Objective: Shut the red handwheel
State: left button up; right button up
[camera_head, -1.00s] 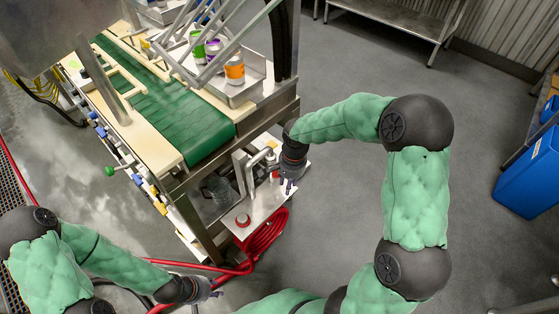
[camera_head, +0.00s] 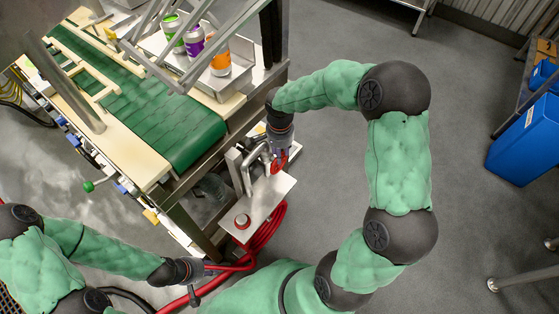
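The red handwheel (camera_head: 280,163) shows as a small curved red shape beside the bent metal pipe, above the steel plate (camera_head: 262,208) at the conveyor's end. My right gripper (camera_head: 281,150) is right at the handwheel and hides part of it. Its fingers are too small and covered to tell whether they grip the wheel. My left gripper (camera_head: 208,270) is low at the left, near the red hose and away from the handwheel. Its finger opening is not clear.
A coiled red hose (camera_head: 262,238) hangs below. The green conveyor belt (camera_head: 150,115) and a tray with several cans are behind. A blue bin (camera_head: 525,145) stands at the right, with open floor between.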

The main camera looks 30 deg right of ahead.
jog(key=shift+f+b, duration=0.6)
jog(key=shift+f, duration=1.65)
grip_shut()
